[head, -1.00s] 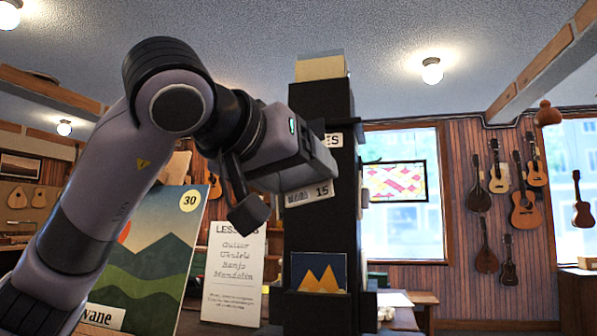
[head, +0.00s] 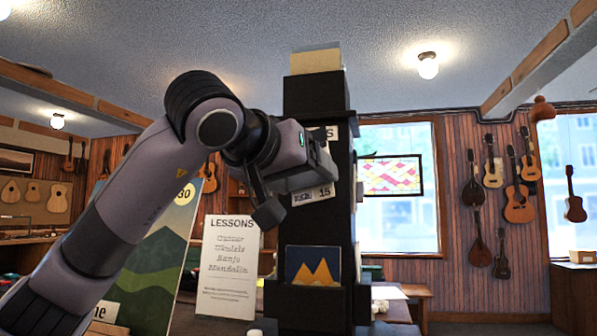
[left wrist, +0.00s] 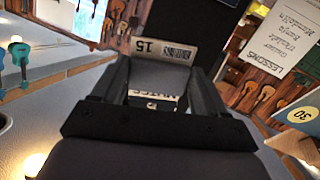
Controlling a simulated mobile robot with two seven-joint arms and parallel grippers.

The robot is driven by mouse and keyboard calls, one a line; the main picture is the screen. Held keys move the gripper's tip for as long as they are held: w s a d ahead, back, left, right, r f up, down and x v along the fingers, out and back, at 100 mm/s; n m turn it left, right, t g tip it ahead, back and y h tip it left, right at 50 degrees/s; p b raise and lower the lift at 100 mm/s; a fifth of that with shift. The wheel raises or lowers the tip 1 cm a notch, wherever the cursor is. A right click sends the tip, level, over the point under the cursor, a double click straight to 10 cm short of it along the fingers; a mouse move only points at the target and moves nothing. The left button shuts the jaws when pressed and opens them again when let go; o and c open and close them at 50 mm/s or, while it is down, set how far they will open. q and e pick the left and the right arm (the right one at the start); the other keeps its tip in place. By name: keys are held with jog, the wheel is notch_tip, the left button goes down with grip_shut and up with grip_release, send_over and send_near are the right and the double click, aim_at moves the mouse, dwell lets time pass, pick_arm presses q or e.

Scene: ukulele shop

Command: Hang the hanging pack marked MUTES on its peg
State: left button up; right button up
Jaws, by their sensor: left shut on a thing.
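My left gripper (head: 322,178) is shut, its tip close against the front of a black display tower (head: 318,232) in the head view. In the left wrist view the left gripper (left wrist: 160,72) has a grey pack (left wrist: 155,78) between its fingers; a white strip on it bears upside-down lettering, too small to read surely. A white sign (head: 332,132) ending in S shows on the tower above the gripper, mostly covered. A price tag (head: 313,195) reading 15 sits below it, and also shows in the wrist view (left wrist: 165,48). The peg and the pack's hanging hole are hidden. My right gripper is out of view.
A blue and yellow card (head: 313,266) sits low on the tower. A white LESSONS sign (head: 229,268) and a landscape poster (head: 150,270) stand left of it. Instruments hang on the far wall at right. Open space lies right of the tower.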

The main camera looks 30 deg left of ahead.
pick_arm(q)
jog(key=shift+w+a, duration=0.2)
jog(key=shift+w, duration=0.45)
jog(key=shift+w+a, duration=0.15)
jog(key=shift+w, duration=0.45)
jog(key=shift+w+a+f+p, duration=0.15)
jog(key=shift+w+f+p, duration=0.3)
jog(key=shift+w+p, duration=0.15)
jog(key=o, duration=1.1)
jog(key=shift+c, duration=0.2)
jog(key=shift+b+v, duration=0.45)
jog(key=shift+v, duration=3.15)
